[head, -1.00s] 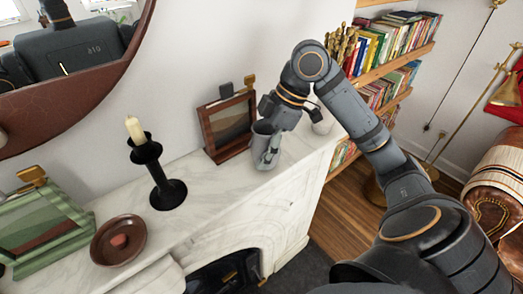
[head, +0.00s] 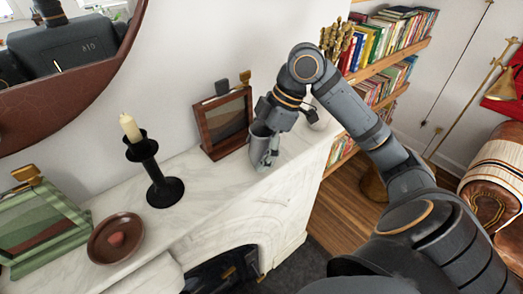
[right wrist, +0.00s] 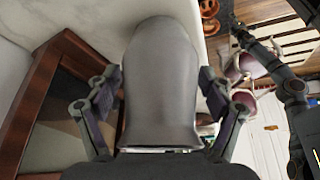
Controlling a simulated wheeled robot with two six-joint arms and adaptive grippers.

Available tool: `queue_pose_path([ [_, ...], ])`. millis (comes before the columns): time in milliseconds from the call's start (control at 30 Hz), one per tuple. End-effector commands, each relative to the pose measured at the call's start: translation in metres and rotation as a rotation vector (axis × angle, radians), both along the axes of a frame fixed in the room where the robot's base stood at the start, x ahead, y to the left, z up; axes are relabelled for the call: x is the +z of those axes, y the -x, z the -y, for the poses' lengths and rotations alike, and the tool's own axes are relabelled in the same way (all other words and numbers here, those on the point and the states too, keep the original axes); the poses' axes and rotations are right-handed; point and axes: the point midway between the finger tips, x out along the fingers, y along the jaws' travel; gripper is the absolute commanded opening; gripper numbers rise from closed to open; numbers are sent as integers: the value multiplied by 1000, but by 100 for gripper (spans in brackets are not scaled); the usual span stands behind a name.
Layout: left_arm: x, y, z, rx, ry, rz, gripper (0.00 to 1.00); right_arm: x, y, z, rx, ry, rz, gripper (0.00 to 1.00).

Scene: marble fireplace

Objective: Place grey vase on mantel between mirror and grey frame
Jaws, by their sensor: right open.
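The grey vase (head: 259,143) stands upright on the white marble mantel (head: 210,187), to the right of a brown wooden picture frame (head: 205,136). My right gripper (head: 268,154) is at the vase with its fingers open. In the right wrist view the vase (right wrist: 160,85) lies between the two fingers, which are spread on either side. I cannot tell whether they touch it. The mirror (head: 88,88), with a red-brown rim, hangs on the wall at upper left. No clearly grey frame shows; the other frame, at far left, is green (head: 62,232). My left gripper is out of view.
A black candlestick (head: 164,190) with a cream candle stands on the mantel left of the brown frame. A brown dish (head: 103,252) sits nearer the front left. A small pale pot (head: 317,117) is behind my right gripper. Bookshelves (head: 402,62) stand at right.

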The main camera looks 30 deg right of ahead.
Motion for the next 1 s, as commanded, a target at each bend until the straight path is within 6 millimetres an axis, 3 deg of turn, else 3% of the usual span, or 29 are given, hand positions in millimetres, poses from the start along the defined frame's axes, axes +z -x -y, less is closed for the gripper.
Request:
queue_pose_path([
  [167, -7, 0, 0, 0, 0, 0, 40, 25, 3, 13, -3, 4, 6, 81],
  [300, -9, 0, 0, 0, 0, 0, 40, 58, 8, 26, -4, 1, 7, 81],
  [500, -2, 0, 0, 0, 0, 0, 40, 96, 13, 41, -4, -2, 4, 81],
  [667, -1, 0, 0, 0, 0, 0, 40, 108, 16, 46, -2, -1, 2, 81],
  [1000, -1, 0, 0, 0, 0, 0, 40, 108, 16, 47, -1, -1, 1, 81],
])
